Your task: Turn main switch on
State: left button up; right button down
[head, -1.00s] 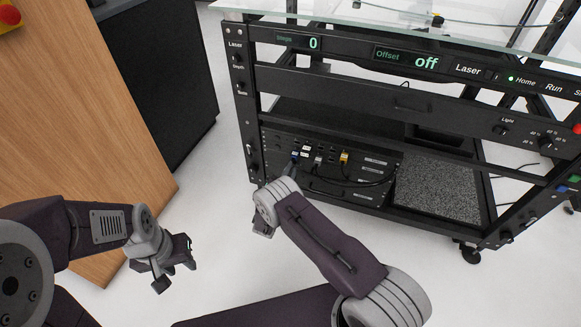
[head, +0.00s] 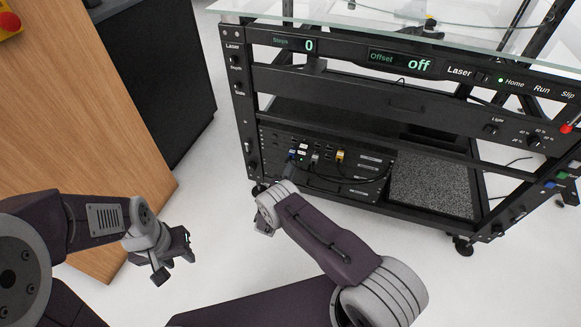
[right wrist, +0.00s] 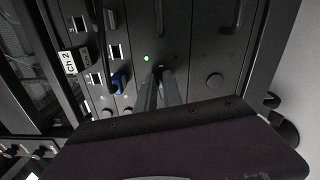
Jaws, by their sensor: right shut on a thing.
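The black equipment box (head: 337,165) sits on the lower shelf of the rack. My right gripper reaches its cabled panel; in the head view its fingers are mostly hidden by my own wrist. In the right wrist view my right gripper (right wrist: 161,73) is shut at the panel, on a small dark part that looks like the main switch. The fingers cover most of it, so its position cannot be read. A green light (right wrist: 146,58) glows just left of the fingertips. My left gripper (head: 174,270) is open and empty above the floor, left of the rack.
A blue plug (right wrist: 119,82) and a Ch 2 label (right wrist: 68,62) are left of my right fingers. The rack's upper panel (head: 345,50) shows 0 and off. A wooden panel (head: 95,130) stands at the left. White floor (head: 220,215) is clear between.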

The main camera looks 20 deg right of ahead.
jog(key=shift+f+m, duration=0.15)
jog(key=shift+m, duration=0.85)
jog(key=c, duration=1.5)
grip_release()
jog(key=p+v, duration=0.4)
jog(key=v, duration=0.5)
jog(key=shift+p, duration=0.35)
